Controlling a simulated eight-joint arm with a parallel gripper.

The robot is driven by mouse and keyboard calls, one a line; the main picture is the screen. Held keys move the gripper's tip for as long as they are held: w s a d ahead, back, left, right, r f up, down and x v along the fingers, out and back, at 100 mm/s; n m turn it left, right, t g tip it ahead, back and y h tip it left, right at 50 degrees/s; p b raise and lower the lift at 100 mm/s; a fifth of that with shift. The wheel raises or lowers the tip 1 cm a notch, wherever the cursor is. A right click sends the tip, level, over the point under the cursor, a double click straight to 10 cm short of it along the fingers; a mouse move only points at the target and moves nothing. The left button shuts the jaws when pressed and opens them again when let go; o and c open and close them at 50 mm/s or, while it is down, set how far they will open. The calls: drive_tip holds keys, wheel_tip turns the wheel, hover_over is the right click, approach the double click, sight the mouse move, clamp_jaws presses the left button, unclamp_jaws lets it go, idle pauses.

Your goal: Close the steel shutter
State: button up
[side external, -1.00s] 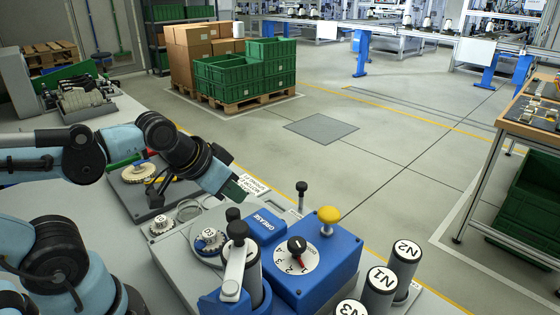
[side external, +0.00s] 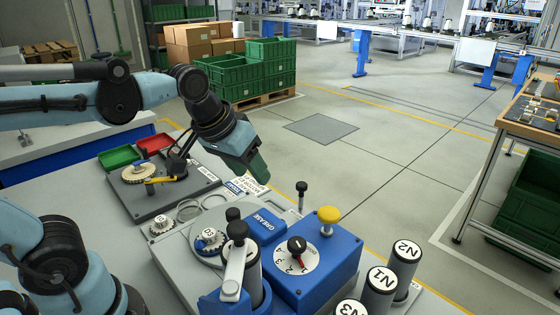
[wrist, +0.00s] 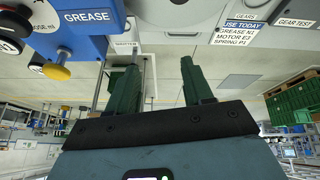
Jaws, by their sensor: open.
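My gripper (side external: 258,168) is raised above the far edge of the bench, pointing down and to the right. In the wrist view, its two green fingers (wrist: 158,70) are apart with nothing between them. A small label reading SHUTTER (wrist: 125,45) shows there beyond the left finger, next to thin metal rods. The steel shutter itself I cannot make out clearly, nor how far it stands open. A thin post with a black knob (side external: 301,187) rises at the bench's far edge, to the right of and below my gripper.
A blue grease unit (side external: 345,262) with a dial and a yellow knob (side external: 328,217) stands in front. Labelled cylinders, including N1 (side external: 378,280), stand at the right. A gear plate (side external: 143,192), a green tray (side external: 120,156) and a red tray (side external: 154,143) lie left of my gripper.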

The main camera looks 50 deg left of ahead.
sight(302, 184)
drive_tip(key=w+d+r+n+g, duration=0.5)
drive_tip(key=w+r+n, duration=0.2)
drive_tip(key=w+r, duration=0.15)
drive_tip(key=f, duration=1.2)
drive_tip(key=shift+w+d+f, duration=0.1)
drive_tip(key=shift+w, duration=0.1)
clamp_jaws()
